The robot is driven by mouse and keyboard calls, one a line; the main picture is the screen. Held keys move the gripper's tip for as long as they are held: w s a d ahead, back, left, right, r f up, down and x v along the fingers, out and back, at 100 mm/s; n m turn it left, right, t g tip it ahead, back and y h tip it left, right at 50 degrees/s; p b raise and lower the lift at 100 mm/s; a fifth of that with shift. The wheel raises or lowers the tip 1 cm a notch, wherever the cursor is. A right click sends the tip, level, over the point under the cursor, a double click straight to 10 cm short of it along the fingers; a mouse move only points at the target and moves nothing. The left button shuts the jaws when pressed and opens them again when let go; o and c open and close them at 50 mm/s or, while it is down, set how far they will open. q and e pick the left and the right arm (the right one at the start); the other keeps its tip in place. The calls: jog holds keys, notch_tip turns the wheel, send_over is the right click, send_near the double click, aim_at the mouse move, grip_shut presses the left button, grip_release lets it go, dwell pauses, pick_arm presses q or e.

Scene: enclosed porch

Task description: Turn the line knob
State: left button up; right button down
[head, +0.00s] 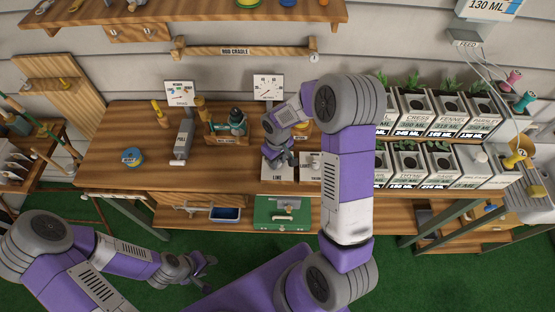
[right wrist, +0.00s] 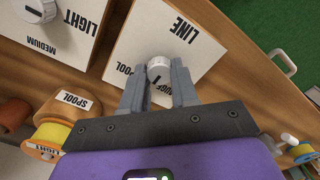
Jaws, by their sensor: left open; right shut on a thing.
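The line knob (right wrist: 158,69) is a small light round knob with a dark mark, on a white square panel labelled LINE (right wrist: 140,36). My right gripper (right wrist: 158,84) is shut on the knob, one finger on either side, in the right wrist view. The panel also shows on the bench in the head view (head: 278,174), where my right gripper (head: 283,157) reaches down over it and hides the knob. My left gripper (head: 205,269) is open and empty, low in front of the bench.
A second knob (right wrist: 36,9) sits on the neighbouring LIGHT and MEDIUM panel. A spool (right wrist: 42,140) lies close by. Plant boxes (head: 410,160) crowd the right side.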

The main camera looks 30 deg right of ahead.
jog(key=shift+m+b, duration=0.6)
jog(key=shift+m, duration=0.3)
jog(key=m+b, duration=0.1)
jog(key=m, duration=0.1)
jog(key=shift+m, duration=0.3)
jog(key=shift+m+b, duration=0.3)
jog(key=shift+m, duration=2.1)
jog(key=c, duration=0.9)
grip_release()
jog(key=shift+o, duration=0.2)
